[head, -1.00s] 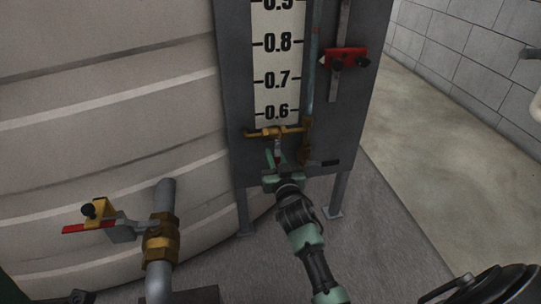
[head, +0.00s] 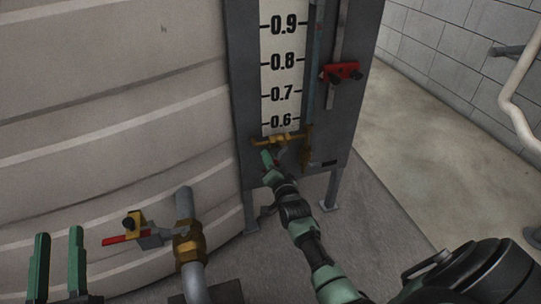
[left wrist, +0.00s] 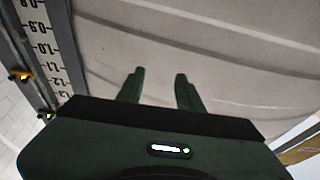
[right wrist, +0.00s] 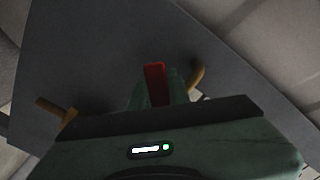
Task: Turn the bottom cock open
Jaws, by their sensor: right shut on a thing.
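The bottom cock (head: 278,140) is a brass fitting at the foot of the level gauge, just under the 0.6 mark. Its red handle (right wrist: 155,84) shows in the right wrist view between the fingers. My right gripper (head: 269,158) is shut on this handle, just below the brass fitting, and hides most of it in the head view. My left gripper (head: 57,262) is at the lower left with its fingers apart and nothing between them. It also shows open in the left wrist view (left wrist: 160,88), facing the tank wall.
A large pale ribbed tank (head: 110,130) fills the left. A brass valve with a red lever (head: 125,239) stands on a pipe between my grippers. A red clamp (head: 341,72) sits higher on the grey gauge panel (head: 243,100). Open floor lies to the right.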

